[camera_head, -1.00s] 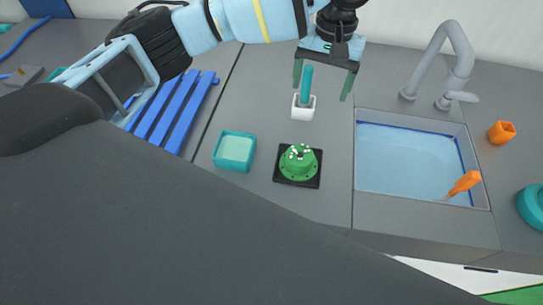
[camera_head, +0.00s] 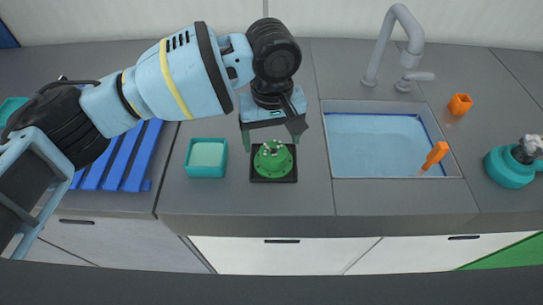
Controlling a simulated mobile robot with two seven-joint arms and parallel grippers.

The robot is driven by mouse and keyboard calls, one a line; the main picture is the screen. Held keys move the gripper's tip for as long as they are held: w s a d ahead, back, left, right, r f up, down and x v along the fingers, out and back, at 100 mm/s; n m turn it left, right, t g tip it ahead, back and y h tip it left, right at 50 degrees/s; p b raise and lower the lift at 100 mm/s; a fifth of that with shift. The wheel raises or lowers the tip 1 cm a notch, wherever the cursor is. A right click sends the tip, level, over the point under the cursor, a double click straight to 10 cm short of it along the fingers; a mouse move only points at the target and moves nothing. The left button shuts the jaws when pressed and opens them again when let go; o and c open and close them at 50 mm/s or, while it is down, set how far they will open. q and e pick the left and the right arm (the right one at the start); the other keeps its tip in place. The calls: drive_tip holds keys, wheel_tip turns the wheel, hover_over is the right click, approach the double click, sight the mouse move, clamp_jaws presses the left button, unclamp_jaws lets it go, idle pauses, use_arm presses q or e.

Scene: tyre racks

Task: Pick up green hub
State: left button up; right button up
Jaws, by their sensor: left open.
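The green hub (camera_head: 272,160) sits on a black square base (camera_head: 274,179) on the grey counter, with small pale studs on its top. My left gripper (camera_head: 275,143) comes in from the upper left and hangs over the hub's far side, fingers pointing down. Its jaws are apart, with one finger to the left and one to the right of the hub's top edge. Whether the fingers touch the hub cannot be told. My right gripper is not in view.
A teal square container (camera_head: 207,159) stands left of the hub, and a blue slatted rack (camera_head: 125,160) lies further left. A sink (camera_head: 385,145) with a grey faucet (camera_head: 400,45) is to the right. An orange cup (camera_head: 460,104) and teal round object (camera_head: 508,168) stand beyond it.

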sight(274, 153)
use_arm(q)
drive_tip(key=shift+w+d+f+b, duration=0.1)
drive_tip(key=shift+d+f+b, duration=0.05)
drive_tip(key=shift+f, duration=1.4)
drive_tip(key=shift+d+f+b, duration=0.1)
drive_tip(key=shift+f+b, duration=0.05)
drive_tip(key=shift+f, duration=1.4)
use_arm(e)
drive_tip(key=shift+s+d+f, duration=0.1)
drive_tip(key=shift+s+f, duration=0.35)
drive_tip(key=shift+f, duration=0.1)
use_arm(q)
drive_tip(key=shift+c, duration=1.1)
drive_tip(key=shift+r, duration=0.1)
drive_tip(key=c, duration=1)
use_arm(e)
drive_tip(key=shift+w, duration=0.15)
use_arm(q)
drive_tip(key=shift+r, duration=0.1)
drive_tip(key=shift+c, duration=0.2)
